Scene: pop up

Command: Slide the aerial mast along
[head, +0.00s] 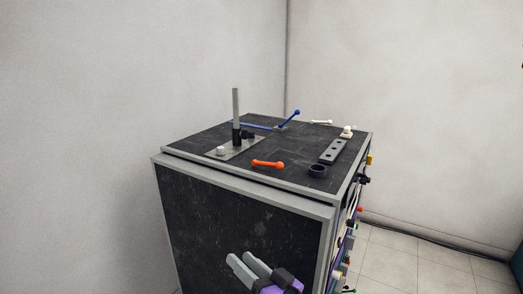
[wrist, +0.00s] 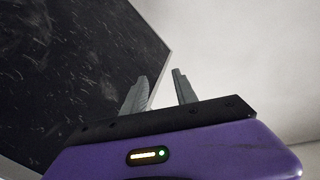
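The aerial mast (head: 236,108) is a grey upright rod with a black lower part. It stands on a grey plate (head: 219,156) at the left of the box's dark top. My gripper (head: 241,261) is low in front of the box's dark side panel, well below the top and the mast. Its two grey fingers are apart with nothing between them. In the wrist view my gripper (wrist: 162,83) shows the same gap, with the dark panel (wrist: 70,60) behind and to the left. The mast is out of the wrist view.
The box top also holds an orange handle (head: 267,164), a blue lever (head: 289,119), a black ring (head: 318,170) and a grey slotted bar (head: 332,151). Coloured knobs (head: 360,210) stick out of the right side. Open tiled floor (head: 420,265) lies to the right; walls stand behind.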

